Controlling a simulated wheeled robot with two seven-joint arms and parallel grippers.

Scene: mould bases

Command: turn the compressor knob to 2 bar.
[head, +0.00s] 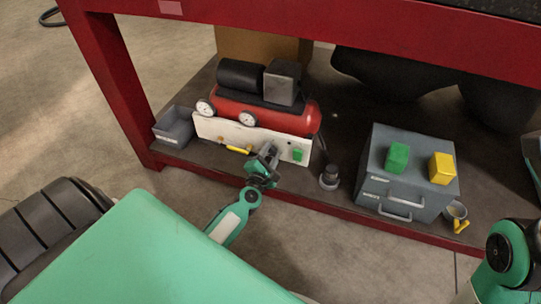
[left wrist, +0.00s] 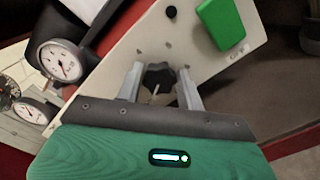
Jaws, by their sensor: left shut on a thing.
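The compressor (head: 270,112) is red with a black motor and stands on the low shelf under the red bench. A pale panel (head: 225,130) runs along its front. In the left wrist view, the dark lobed compressor knob (left wrist: 158,78) sits on that panel, with a pale pointer mark on it. My left gripper (head: 268,157) reaches it; its two fingers (left wrist: 160,85) are shut on the knob's sides. A round gauge (left wrist: 60,62) with a needle is beside it; its figures are too small to read. In the head view, the gripper hides the knob. My right gripper is out of view.
On the panel are a yellow lever (head: 238,149) and a green block-like switch (head: 298,155). A grey bin (head: 174,128) is at left. A grey drawer cabinet (head: 405,200) carries a green block (head: 397,158) and a yellow block (head: 441,168).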

